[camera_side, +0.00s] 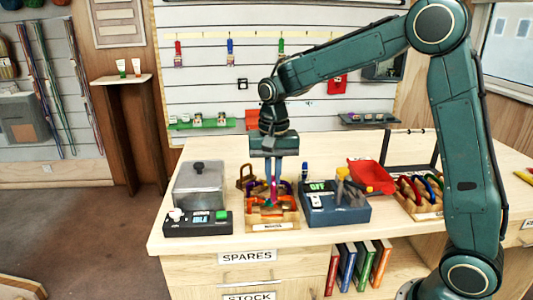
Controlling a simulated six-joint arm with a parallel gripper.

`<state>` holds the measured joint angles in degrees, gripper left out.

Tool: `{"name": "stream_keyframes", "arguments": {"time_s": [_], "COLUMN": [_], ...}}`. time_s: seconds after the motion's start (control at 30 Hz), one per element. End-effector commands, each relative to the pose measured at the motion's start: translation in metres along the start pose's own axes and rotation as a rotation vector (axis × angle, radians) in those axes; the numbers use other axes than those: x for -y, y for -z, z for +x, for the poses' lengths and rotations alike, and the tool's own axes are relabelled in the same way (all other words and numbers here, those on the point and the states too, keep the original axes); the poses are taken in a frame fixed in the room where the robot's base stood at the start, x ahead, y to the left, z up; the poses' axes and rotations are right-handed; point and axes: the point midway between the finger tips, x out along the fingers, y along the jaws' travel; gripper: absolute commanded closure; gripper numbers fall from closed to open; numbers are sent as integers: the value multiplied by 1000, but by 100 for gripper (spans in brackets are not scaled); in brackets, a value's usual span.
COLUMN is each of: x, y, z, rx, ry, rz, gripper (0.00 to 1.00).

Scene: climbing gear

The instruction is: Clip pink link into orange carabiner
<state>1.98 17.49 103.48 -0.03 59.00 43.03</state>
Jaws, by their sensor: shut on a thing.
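My gripper (274,178) points straight down above a small wooden stand (272,227) near the middle of the counter. It is shut on the pink link (274,190), a thin upright pink shape between and below the fingertips. The orange carabiner (260,210) is low on the stand, just under the link. The link's lower end overlaps it in this view. I cannot tell whether they touch or whether the link is inside the carabiner.
Brown (245,177) and purple (287,187) carabiners stand close behind. A grey box (199,183) and a control panel (197,222) are left. A blue device (333,205), a red bin (370,177) and a rack of coloured carabiners (418,195) are right.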

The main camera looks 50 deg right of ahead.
Motion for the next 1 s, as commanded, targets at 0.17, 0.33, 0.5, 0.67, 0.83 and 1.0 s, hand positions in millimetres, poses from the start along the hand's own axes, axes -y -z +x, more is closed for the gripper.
{"name": "stream_keyframes", "arguments": {"time_s": [0.17, 0.33, 0.5, 0.67, 0.83, 1.0], "x": [0, 0, -1, -1, -1, -1], "y": [0, 0, 0, 0, 0, 0], "z": [1, 1, 3, 6, 8, 9], "rx": [2, 2, 3, 3, 2, 2], "ry": [-2, -2, -2, -3, -2, -1], "rz": [0, 0, 0, 0, 0, 0], "gripper": [100, 100, 100, 100, 100, 100]}}
